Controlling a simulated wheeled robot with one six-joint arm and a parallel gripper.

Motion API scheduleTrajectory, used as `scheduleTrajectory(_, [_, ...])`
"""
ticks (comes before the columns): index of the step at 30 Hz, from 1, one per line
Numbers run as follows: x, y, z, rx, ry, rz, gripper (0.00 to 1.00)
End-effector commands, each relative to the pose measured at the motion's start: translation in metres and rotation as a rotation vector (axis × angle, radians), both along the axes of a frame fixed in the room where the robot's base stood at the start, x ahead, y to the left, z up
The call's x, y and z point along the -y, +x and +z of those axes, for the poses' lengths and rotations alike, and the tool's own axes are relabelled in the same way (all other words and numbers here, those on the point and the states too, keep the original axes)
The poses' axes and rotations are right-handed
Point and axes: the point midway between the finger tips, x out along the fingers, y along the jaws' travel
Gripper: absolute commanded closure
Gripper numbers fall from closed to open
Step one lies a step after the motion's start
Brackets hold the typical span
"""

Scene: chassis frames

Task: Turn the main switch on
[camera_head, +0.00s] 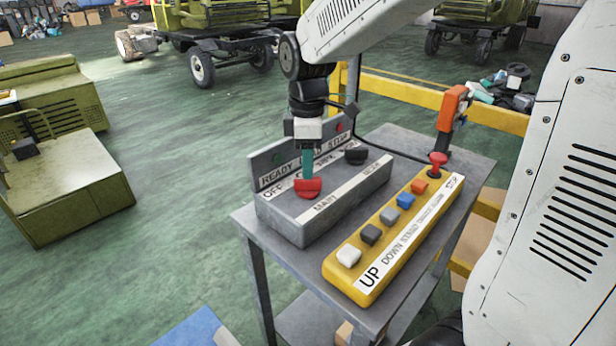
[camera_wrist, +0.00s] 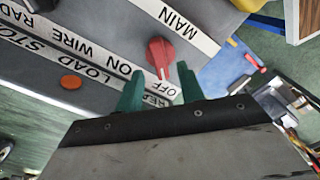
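The main switch is a red rotary knob (camera_head: 307,188) on a grey control box (camera_head: 300,229), beside the MAIN label. It also shows in the wrist view as a red knob (camera_wrist: 160,52), its narrow end pointing toward the OFF label. My gripper (camera_head: 307,172) points down at the knob, with green fingers. In the wrist view my gripper (camera_wrist: 161,72) is open, one finger to each side of the knob's narrow end. Whether either finger touches the knob I cannot tell.
A black knob (camera_head: 356,156) sits farther along the grey box. A yellow button panel (camera_head: 366,291) with a red mushroom button (camera_head: 437,160) lies beside it on the grey cart (camera_head: 478,170). An orange-handled tool (camera_head: 452,105) stands at the cart's back.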

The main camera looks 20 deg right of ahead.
Motion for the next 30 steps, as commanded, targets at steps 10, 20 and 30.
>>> scheduleTrajectory(10, [0.0,0.0,-0.043,-0.001,0.0,-0.003,0.62])
scheduleTrajectory(20, [0.0,0.0,-0.045,0.0,0.0,-0.003,0.7])
scheduleTrajectory(30, [0.0,0.0,-0.045,0.0,0.0,-0.008,1.0])
